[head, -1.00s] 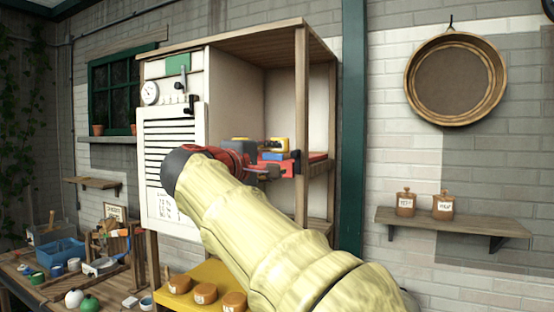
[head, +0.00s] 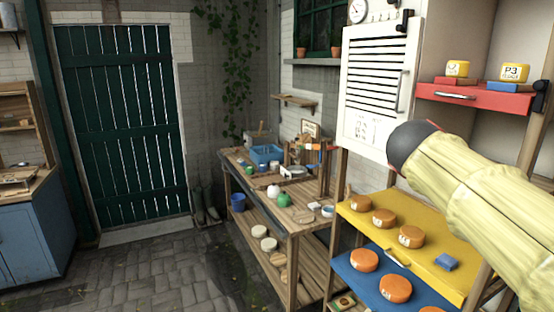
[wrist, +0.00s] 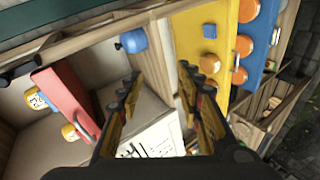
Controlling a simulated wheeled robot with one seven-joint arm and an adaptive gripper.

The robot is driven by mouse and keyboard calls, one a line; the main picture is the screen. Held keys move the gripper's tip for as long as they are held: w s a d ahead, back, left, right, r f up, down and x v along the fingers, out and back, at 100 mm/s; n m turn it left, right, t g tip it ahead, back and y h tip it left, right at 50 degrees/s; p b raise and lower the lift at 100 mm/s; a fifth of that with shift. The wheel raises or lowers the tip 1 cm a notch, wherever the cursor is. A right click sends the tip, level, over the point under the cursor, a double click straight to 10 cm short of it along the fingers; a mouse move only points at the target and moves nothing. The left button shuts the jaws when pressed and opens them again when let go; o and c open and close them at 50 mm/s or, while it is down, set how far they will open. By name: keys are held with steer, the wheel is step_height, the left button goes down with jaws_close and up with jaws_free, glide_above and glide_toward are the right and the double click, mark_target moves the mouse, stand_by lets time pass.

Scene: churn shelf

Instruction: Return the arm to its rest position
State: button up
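My arm (head: 470,185), in a pale yellow sleeve, reaches in from the right of the head view. Its dark wrist end is in front of the cabinet's right part, beside the white louvred door (head: 375,90). My gripper is hidden in the head view. In the wrist view my gripper (wrist: 160,78) has its two fingers apart, with nothing between them. The red shelf (wrist: 68,98) is to the left of the fingers and the yellow shelf (wrist: 190,38) is beyond them, both apart from the gripper as far as I can tell.
The red shelf carries yellow labelled blocks (head: 514,72). The yellow shelf holds orange-brown rounds (head: 411,236) and a blue block (head: 446,262). A blue shelf (head: 350,272) lies below. A cluttered workbench (head: 300,225) stands left of the cabinet. Paved floor (head: 140,270) is open before the green door (head: 122,120).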

steer(key=s+a+f+m+y, duration=0.1)
steer(key=s+a+f+y, duration=0.4)
steer(key=s+a+f, duration=0.6)
steer(key=s+a+f+m+g+y, duration=0.1)
steer(key=s+a+f+y, duration=0.4)
steer(key=s+a+f, duration=0.5)
step_height(320, 180, down, 7)
steer(key=shift+s+a+r+m, duration=0.2)
steer(key=shift+s+a+m, duration=0.15)
steer(key=shift+s+m, duration=0.5)
